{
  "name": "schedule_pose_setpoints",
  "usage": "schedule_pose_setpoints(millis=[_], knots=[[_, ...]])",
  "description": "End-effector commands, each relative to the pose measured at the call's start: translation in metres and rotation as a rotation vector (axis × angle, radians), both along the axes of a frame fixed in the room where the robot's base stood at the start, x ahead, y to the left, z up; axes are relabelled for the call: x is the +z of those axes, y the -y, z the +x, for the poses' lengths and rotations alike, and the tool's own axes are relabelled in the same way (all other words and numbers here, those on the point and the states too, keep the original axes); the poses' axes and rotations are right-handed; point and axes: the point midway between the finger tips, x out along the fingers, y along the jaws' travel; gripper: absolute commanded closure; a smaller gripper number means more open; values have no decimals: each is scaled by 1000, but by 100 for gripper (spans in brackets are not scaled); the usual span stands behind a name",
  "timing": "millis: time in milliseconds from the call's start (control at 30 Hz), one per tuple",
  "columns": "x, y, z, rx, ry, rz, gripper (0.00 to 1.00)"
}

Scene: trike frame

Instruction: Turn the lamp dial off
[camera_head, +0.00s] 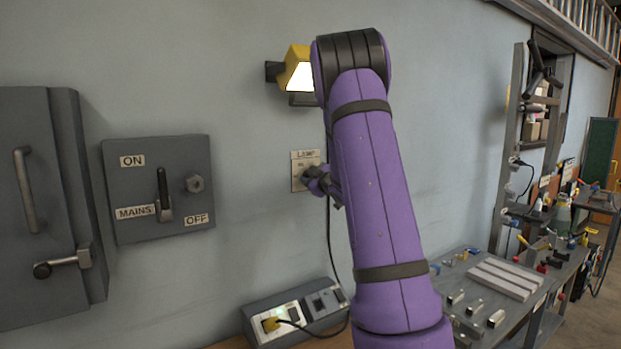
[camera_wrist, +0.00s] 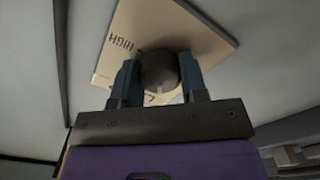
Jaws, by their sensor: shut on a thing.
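The lamp dial is a dark round knob (camera_wrist: 160,70) on a beige plate, seen close in the wrist view. The plate (camera_wrist: 185,25) carries the word HIGH at its left; other marks are partly hidden behind the knob and fingers. My gripper (camera_wrist: 160,80) has one finger on each side of the knob and is shut on it. In the head view the plate (camera_head: 298,180), labelled LAMP, is on the wall, and my gripper (camera_head: 318,180) is at it, largely hidden by my purple arm. The yellow lamp (camera_head: 298,70) above it is lit.
A grey mains switch box (camera_head: 135,190) with a lever is on the wall to the left, beside a grey cabinet (camera_head: 40,260). A socket box (camera_head: 295,315) with a yellow plug sits below. A cluttered workbench (camera_head: 535,315) stands at the right.

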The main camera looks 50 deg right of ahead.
Motion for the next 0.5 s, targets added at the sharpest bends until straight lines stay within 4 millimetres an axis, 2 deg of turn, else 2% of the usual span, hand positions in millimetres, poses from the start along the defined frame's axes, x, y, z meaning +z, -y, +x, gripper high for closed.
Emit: schedule_pose_setpoints(millis=[267, 500], knots=[[-1, 0, 0, 0, -36, -145, 84], [-1, -1, 0, 1, -87, -355, 84]])
